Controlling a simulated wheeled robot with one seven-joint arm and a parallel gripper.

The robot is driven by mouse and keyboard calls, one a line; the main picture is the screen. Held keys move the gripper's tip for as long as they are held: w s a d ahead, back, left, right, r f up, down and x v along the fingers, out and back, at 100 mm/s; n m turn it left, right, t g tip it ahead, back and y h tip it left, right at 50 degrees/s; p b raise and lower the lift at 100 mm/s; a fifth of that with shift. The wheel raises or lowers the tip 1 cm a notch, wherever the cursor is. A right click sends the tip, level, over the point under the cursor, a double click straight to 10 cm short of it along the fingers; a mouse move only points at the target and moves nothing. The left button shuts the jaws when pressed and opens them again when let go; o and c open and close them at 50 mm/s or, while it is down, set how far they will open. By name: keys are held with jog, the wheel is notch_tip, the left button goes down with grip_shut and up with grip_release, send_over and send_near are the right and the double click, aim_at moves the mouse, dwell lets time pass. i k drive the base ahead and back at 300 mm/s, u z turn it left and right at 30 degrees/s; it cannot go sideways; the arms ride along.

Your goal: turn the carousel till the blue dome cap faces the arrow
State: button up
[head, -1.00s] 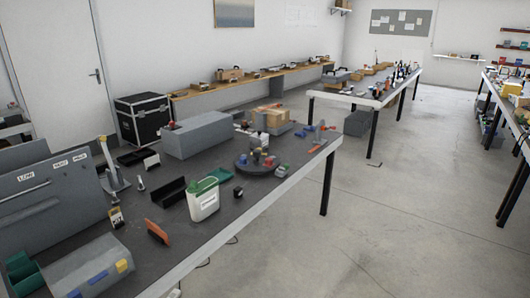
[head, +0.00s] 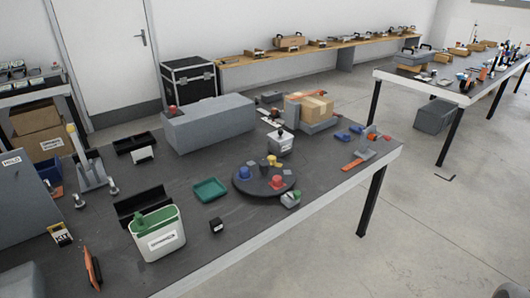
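The carousel (head: 262,188) is a dark round disc on the dark-topped workbench, right of the middle of that bench. The blue dome cap (head: 244,172) sits at its left rim. A red piece (head: 277,182) stands at the front, yellow (head: 271,160) at the back, with grey pieces between. I cannot make out the arrow. A small grey and green object (head: 291,199) lies just off the front right of the disc. My gripper is not in view.
A white container with a green top (head: 158,234) and a green tray (head: 210,190) stand left of the carousel. A long grey box (head: 208,123) and cardboard boxes (head: 308,105) are behind.

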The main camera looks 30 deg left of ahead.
aim_at(259, 183)
jog(key=u, duration=0.35)
jog(key=i, duration=1.05)
jog(key=u, duration=1.6)
jog(key=i, duration=1)
jog(key=u, duration=0.95)
